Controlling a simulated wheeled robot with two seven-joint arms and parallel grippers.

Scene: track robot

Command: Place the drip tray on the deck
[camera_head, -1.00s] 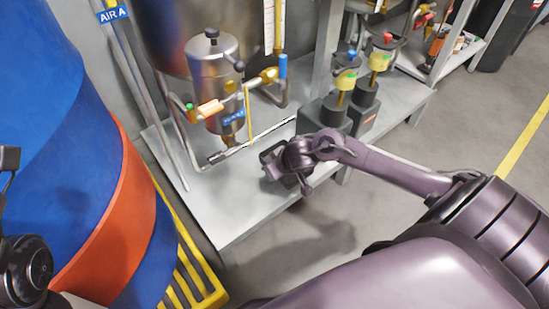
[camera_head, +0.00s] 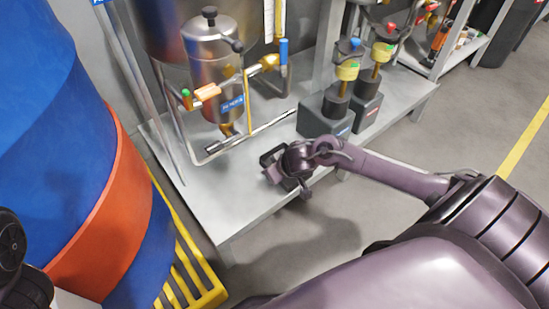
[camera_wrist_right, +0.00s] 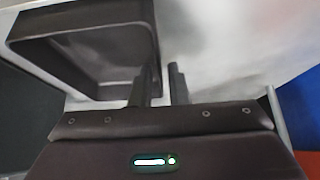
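The drip tray is a dark, square, shallow tray with raised walls (camera_wrist_right: 85,22). It fills the upper left of the right wrist view. In the head view a small part of it (camera_head: 268,158) shows beside my right gripper. My right gripper (camera_wrist_right: 162,86) has its two fingers close together on either side of the tray's near wall. The deck is a pale grey metal platform (camera_head: 232,198). The tray is over its front part; I cannot tell whether it touches the surface. My left gripper is not in view; only a dark part of the arm shows at the left edge.
A metal filter vessel (camera_head: 212,70) with pipes stands at the deck's back. A loose-looking rod (camera_head: 262,130) lies behind the tray. Two dark pump units (camera_head: 325,115) stand to the right. A blue and orange drum (camera_head: 90,190) and yellow grating (camera_head: 195,270) are left.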

